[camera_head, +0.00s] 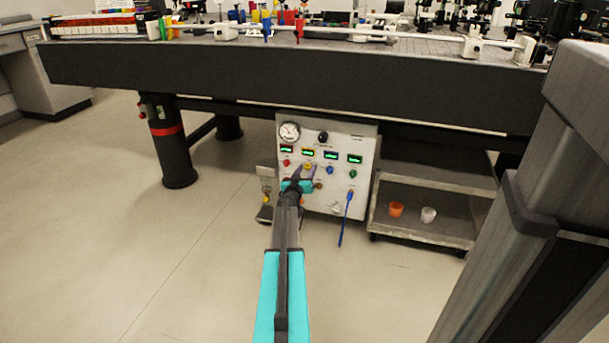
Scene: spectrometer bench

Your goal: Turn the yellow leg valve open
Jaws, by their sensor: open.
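The white control panel (345,190) stands under the bench. It carries a row of small coloured valves below several green displays. The yellow valve (307,166) is second from the left, between a red valve (286,162) and a blue valve (330,171). A green valve (352,174) is at the right. My gripper (307,174) is open at the panel, just below the yellow valve in the picture. Its fingertips are small and dark against the panel, so I cannot tell whether they touch or surround the valve. My gripper and wrist hide part of the panel's lower left.
A pressure gauge (289,131) and a black knob (323,137) are above the displays. A blue cable (345,220) hangs at the lower right. A low cart (425,226) with an orange and a white cup stands right.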

